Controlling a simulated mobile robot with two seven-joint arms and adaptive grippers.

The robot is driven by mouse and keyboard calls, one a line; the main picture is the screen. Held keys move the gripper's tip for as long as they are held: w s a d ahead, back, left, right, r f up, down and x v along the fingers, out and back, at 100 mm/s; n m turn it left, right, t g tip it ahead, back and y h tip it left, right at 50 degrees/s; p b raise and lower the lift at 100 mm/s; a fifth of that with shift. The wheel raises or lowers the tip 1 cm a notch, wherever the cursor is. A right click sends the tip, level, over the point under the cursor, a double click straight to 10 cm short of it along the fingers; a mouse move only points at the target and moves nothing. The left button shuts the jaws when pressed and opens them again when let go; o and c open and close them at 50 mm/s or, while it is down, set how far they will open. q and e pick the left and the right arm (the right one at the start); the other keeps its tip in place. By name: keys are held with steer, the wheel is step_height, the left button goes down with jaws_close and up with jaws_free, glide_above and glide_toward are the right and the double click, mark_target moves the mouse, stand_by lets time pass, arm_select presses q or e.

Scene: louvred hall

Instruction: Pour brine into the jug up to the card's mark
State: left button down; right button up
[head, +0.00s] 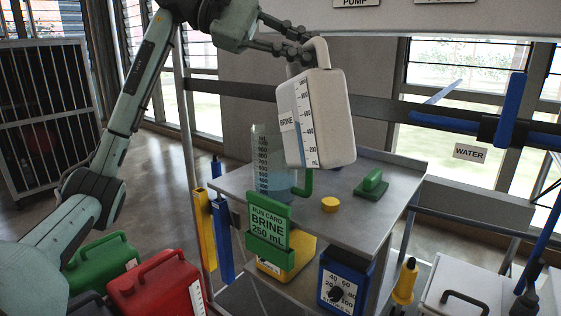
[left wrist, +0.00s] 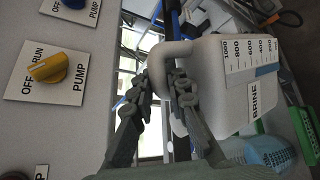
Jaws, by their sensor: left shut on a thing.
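A white brine canister (head: 335,120) with a scale strip hangs in my left gripper (head: 304,56), slightly tilted, above and right of the jug. The gripper is shut on its top handle; the left wrist view also shows the canister (left wrist: 210,90) and the fingers (left wrist: 165,80). The clear graduated jug (head: 262,150) with a green handle stands on the grey bench, with bluish liquid in its lower part. Its marks are too small to read surely. No stream shows between them. The green run card (head: 268,222) at the bench front reads BRINE 250 mL. My right gripper is not in view.
On the bench (head: 385,205) lie a yellow cap (head: 330,204) and a green block with a handle (head: 371,184). Below are a blue dial box (head: 338,284) and a yellow container (head: 290,262). Red (head: 155,290) and green (head: 102,262) canisters stand at lower left.

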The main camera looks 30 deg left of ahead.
mark_target(322, 37)
arm_select(q)
steer(key=shift+s+d+r, duration=0.2)
steer(key=shift+d+r, duration=0.05)
steer(key=shift+d, duration=0.05)
steer(key=shift+d+r+m+y+p, duration=0.15)
steer(key=shift+r+m+y+p, duration=0.2)
steer(key=shift+p, duration=0.1)
steer(key=d+r+p, duration=0.1)
steer(key=s+d+r+m+y+p, duration=0.1)
steer(key=p, duration=0.1)
steer(key=shift+s+d, duration=0.1)
steer(key=shift+s, duration=0.05)
steer(key=shift+s+d+r+m+y+p, duration=0.2)
steer(key=shift+d+m+y+p, duration=0.1)
steer(key=shift+d+y, duration=0.25)
